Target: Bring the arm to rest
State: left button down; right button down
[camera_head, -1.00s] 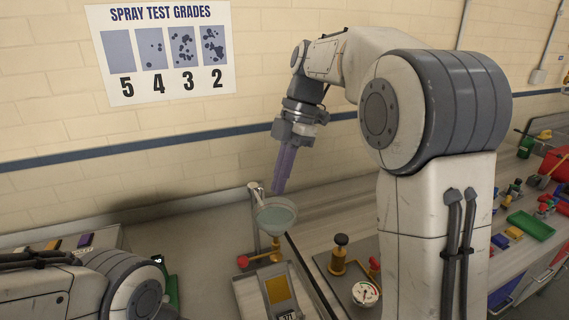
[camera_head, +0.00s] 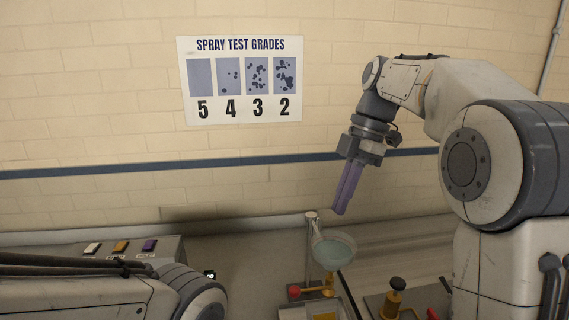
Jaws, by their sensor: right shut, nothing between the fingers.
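My right arm rises at the right of the head view and bends over to the left. My right gripper (camera_head: 341,209) points down with its purple fingers together and nothing between them. It hangs above and slightly right of a funnel (camera_head: 334,249) on a stand, apart from it. My left arm lies low across the bottom left, and its gripper is outside the picture.
The spray test grades poster (camera_head: 239,80) hangs on the brick wall. A box with white, orange and purple pieces (camera_head: 121,248) stands at the back left. A red knob (camera_head: 294,292) and a black-topped brass part (camera_head: 397,285) sit low near the funnel.

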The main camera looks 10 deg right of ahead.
jog(key=s+a+f+m+h+b, duration=0.2)
jog(key=s+a+f+m, duration=0.9)
jog(key=s+f, duration=0.4)
jog(key=s+f+m+t, duration=0.1)
jog(key=s+f+m, duration=0.2)
jog(key=s+f, duration=0.3)
jog(key=s, duration=0.3)
jog(key=shift+h, duration=0.3)
